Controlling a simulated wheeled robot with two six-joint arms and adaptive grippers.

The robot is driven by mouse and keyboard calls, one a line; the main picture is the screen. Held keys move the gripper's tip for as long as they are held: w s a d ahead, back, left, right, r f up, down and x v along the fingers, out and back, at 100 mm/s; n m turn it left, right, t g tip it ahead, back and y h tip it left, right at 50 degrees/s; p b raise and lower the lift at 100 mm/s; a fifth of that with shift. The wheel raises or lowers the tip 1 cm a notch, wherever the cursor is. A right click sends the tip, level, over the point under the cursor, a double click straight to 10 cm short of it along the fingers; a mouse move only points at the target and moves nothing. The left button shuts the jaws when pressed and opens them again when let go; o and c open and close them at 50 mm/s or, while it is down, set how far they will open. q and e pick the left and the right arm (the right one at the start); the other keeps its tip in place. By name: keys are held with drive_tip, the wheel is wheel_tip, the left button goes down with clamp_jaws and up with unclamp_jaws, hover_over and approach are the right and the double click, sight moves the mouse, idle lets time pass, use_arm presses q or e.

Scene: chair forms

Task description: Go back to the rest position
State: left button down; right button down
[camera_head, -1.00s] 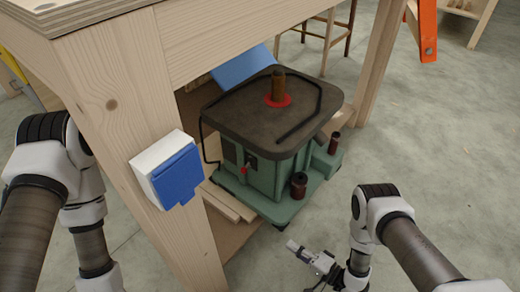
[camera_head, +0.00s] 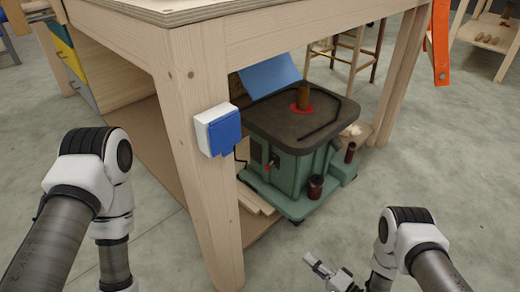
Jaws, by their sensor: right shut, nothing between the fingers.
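My right gripper (camera_head: 330,277) shows at the bottom of the head view, low above the grey floor and in front of the green machine. It is shut, with nothing held. My right arm (camera_head: 415,240) comes in from the lower right. My left arm (camera_head: 90,190) comes in from the left and bends down out of the picture; its gripper is below the lower edge and hidden. Both arms are apart from the workbench.
A wooden workbench (camera_head: 192,130) stands ahead, with a blue and white socket box (camera_head: 217,131) on its near leg. Open floor (camera_head: 440,150) lies to the right. A stool (camera_head: 357,50) stands behind.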

wheel_tip(320, 180, up, 10)
drive_tip(key=w+d+g+h+p, duration=0.1)
drive_tip(key=d+g+h+p, duration=0.1)
drive_tip(key=h+p, duration=0.35)
drive_tip(key=s+d+f+n+g+h, duration=0.1)
drive_tip(key=s+d+n+g+h, duration=0.2)
drive_tip(key=s, duration=0.5)
drive_tip(key=s+d+f+n+g+h, duration=0.1)
drive_tip(key=s+d+n+g+h, duration=0.2)
drive_tip(key=s, duration=0.6)
drive_tip(key=s+d+f+n+g+h, duration=0.1)
drive_tip(key=s+d+g+h, duration=0.1)
drive_tip(key=s+g, duration=0.45)
wheel_tip(320, 180, up, 38)
drive_tip(key=s+n+t+p, duration=0.1)
drive_tip(key=p, duration=3.7)
drive_tip(key=shift+s+r+p, duration=0.25)
drive_tip(key=shift+s+p, duration=0.1)
drive_tip(key=shift+p, duration=0.05)
drive_tip(key=shift+d, duration=0.1)
